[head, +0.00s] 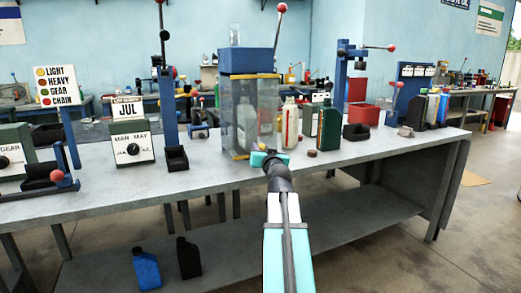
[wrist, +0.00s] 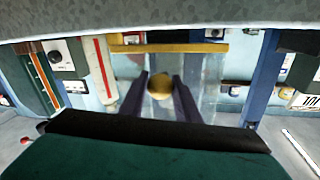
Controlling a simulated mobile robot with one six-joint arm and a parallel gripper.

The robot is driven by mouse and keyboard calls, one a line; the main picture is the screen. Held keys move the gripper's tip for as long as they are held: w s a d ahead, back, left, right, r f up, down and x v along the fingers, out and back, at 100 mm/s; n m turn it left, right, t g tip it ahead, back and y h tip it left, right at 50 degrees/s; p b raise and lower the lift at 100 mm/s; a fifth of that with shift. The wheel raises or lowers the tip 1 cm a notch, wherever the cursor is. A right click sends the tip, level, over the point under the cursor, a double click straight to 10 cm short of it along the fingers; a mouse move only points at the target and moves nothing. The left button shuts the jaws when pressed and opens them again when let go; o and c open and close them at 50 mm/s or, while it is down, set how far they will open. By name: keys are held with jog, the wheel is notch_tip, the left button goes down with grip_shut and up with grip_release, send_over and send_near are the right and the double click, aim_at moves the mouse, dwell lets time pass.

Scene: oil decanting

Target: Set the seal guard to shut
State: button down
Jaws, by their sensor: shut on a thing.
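The seal guard is a clear box-like panel (head: 240,112) with yellow edging, under a blue block (head: 248,60) on the bench. Its lower yellow edge is close to the bench top. In the wrist view, which looks upside down, the clear panel (wrist: 208,85) has a yellow bar (wrist: 170,48) near the bench and a round yellow knob (wrist: 160,88). My gripper (head: 262,157) is low at the front of the guard. In the wrist view its dark fingers (wrist: 160,97) are on both sides of the knob, shut on it. What is inside the guard is unclear.
The front bench strip is mostly clear.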

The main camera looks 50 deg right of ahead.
jog(key=shift+f, duration=0.35)
jog(key=c, duration=1.4)
grip_release()
jog(key=shift+o, duration=0.2)
jog(key=shift+r, duration=0.1)
jog(key=shift+s, duration=0.1)
jog(key=shift+s+a, duration=0.4)
jog(key=shift+s, duration=0.15)
jog(key=b+v, duration=0.1)
jog(key=v, duration=0.6)
jog(key=shift+b, duration=0.35)
jog(key=shift+s+a+b, duration=0.1)
jog(key=shift+a+b, duration=0.05)
jog(key=shift+b, duration=0.15)
jog(key=b+v, duration=0.1)
jog(key=b, duration=0.3)
jog(key=shift+s+a+b, duration=0.2)
jog(key=shift+s+b, duration=0.15)
jog(key=shift+b, duration=0.05)
